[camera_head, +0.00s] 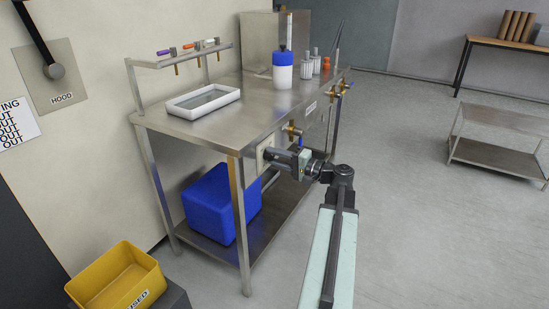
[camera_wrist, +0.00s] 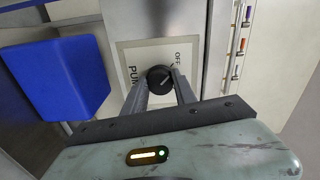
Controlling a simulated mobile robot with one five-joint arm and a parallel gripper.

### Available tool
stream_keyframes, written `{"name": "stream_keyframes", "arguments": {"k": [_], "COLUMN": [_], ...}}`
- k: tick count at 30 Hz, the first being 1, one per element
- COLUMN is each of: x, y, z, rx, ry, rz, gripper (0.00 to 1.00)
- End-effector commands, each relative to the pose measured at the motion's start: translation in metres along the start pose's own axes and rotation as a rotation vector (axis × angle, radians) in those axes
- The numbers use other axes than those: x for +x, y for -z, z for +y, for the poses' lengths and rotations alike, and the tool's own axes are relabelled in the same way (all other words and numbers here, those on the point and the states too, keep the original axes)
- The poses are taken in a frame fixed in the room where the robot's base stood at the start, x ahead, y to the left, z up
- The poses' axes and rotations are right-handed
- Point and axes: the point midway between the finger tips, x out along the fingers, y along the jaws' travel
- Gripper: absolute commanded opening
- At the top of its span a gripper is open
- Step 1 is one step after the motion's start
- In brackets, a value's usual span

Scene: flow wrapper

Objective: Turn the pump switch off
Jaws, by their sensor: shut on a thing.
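The pump switch is a round black knob (camera_wrist: 158,75) on a pale plate (camera_wrist: 129,50) in the wrist view. The plate carries "OFF" at its upper right and a partly hidden word starting "PU" at its left. My gripper (camera_wrist: 164,84) is shut on the knob, with one finger on each side. A light mark shows on the knob, but I cannot tell for certain where it points. In the head view, my gripper (camera_head: 270,155) meets the plate (camera_head: 262,151) on the front of the steel bench (camera_head: 215,126), and the knob is hidden there.
A brass valve with a blue handle (camera_head: 294,131) sits just above my gripper. A blue box (camera_head: 222,204) stands on the bench's lower shelf and shows at the left of the wrist view (camera_wrist: 58,78). A yellow bin (camera_head: 118,277) stands at lower left.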

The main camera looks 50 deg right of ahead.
Motion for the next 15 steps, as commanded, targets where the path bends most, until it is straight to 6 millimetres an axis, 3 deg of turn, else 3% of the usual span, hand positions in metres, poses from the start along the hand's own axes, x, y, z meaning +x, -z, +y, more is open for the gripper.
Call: {"name": "stream_keyframes", "arguments": {"k": [15], "x": [-0.0008], "y": [-0.0013], "z": [0.0015], "rx": [-0.033], "ry": [-0.004], "rz": [-0.004], "gripper": [0.00]}}
